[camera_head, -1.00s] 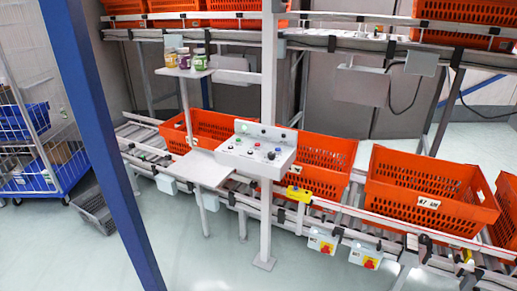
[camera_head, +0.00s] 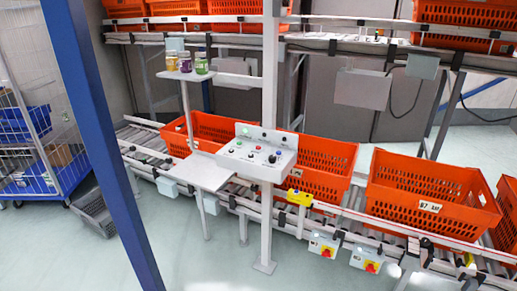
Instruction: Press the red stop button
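A pale grey control panel (camera_head: 256,161) with a sloped face is fixed to a grey post in the middle of the view. It carries several small knobs and buttons, including a green one and a black knob (camera_head: 272,158). Small reddish spots show among them, but they are too small to tell which is a stop button. Two red-and-yellow switches, one on the left (camera_head: 326,252) and one on the right (camera_head: 371,267), sit on boxes low on the conveyor frame. My gripper is not in view.
Orange totes (camera_head: 428,195) stand on the roller conveyor behind the panel, and more are on the upper rack. A yellow box (camera_head: 299,197) is below the panel. A small shelf (camera_head: 186,75) holds jars. A wire cart (camera_head: 35,150) stands left. The front floor is clear.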

